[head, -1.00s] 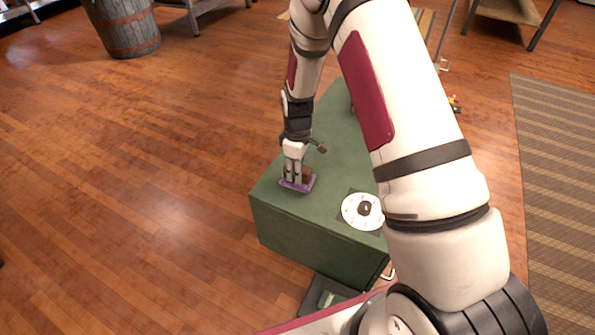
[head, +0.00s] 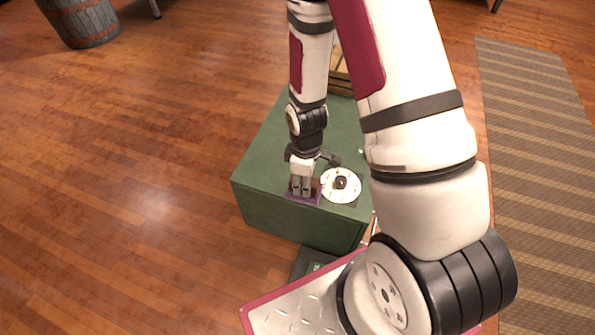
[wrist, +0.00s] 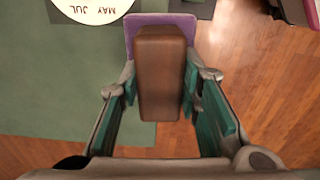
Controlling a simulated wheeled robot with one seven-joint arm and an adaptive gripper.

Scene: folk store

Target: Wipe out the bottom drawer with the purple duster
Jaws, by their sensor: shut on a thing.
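My gripper (head: 302,190) is shut on the brown handle block (wrist: 160,75) of the purple duster (head: 304,199). The duster's purple pad (wrist: 182,22) shows behind the handle in the wrist view. The gripper and duster are at the near edge of a green cabinet (head: 265,165), left of a white dial disc. I cannot tell whether the pad touches the cabinet. A dark tray-like shape (head: 303,264) low at the cabinet's near side may be an open drawer. My own body hides most of it, and its inside is not clear.
The white dial disc (head: 341,185) lies on the cabinet top close to the duster; its edge also shows in the wrist view (wrist: 92,8). A wooden barrel (head: 82,22) stands far left. A striped rug (head: 535,150) lies right. Wood floor left of the cabinet is clear.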

